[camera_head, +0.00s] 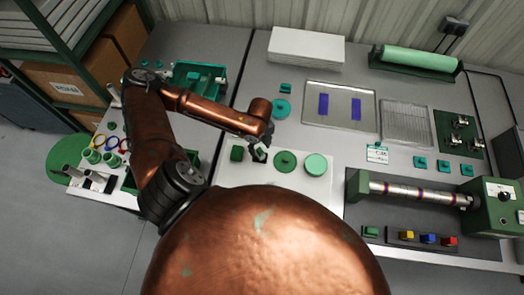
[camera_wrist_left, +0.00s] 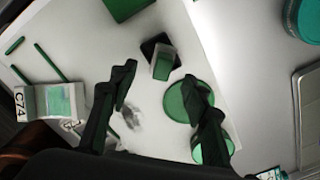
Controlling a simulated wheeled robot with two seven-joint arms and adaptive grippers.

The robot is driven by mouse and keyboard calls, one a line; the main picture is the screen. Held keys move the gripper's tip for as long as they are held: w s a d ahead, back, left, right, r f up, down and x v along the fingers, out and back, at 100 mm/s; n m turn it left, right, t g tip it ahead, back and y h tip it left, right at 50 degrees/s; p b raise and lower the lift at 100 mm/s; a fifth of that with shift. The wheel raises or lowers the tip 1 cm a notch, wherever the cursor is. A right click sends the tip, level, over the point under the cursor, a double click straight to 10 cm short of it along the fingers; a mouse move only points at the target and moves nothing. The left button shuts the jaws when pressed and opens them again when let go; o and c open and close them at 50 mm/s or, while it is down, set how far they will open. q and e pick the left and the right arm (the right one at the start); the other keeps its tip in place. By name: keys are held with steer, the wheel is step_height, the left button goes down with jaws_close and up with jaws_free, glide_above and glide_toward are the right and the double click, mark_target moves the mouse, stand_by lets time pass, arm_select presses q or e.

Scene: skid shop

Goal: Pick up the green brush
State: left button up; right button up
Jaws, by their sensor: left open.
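My left gripper (camera_head: 259,155) is over the white board (camera_head: 260,178) on the bench, pointing down. In the left wrist view its two fingers (camera_wrist_left: 158,76) are apart with nothing between them. A small block with a green and pale top on a dark square base (camera_wrist_left: 161,58) stands just beyond the fingertips, roughly in line with the gap. It may be the green brush, but I cannot tell for sure. A green disc (camera_wrist_left: 177,102) lies partly behind the right-hand finger; it also shows in the head view (camera_head: 285,162). My right gripper is not in view.
A green square block (camera_head: 236,153) and a pale green round piece (camera_head: 316,164) flank the gripper on the board. A teal round piece (camera_head: 281,109) lies behind. A metal tray (camera_head: 340,90) and a machine (camera_head: 500,205) are to the right.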

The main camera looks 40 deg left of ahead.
mark_target(260, 150)
arm_select(q)
steer(key=shift+w+d+f, duration=0.15)
steer(key=shift+f, duration=0.6)
steer(key=f, duration=0.4)
steer(key=shift+a+f+b, duration=0.25)
steer(key=shift+a+b, duration=0.05)
steer(key=shift+f, duration=0.1)
steer(key=c, duration=0.6)
jaws_close()
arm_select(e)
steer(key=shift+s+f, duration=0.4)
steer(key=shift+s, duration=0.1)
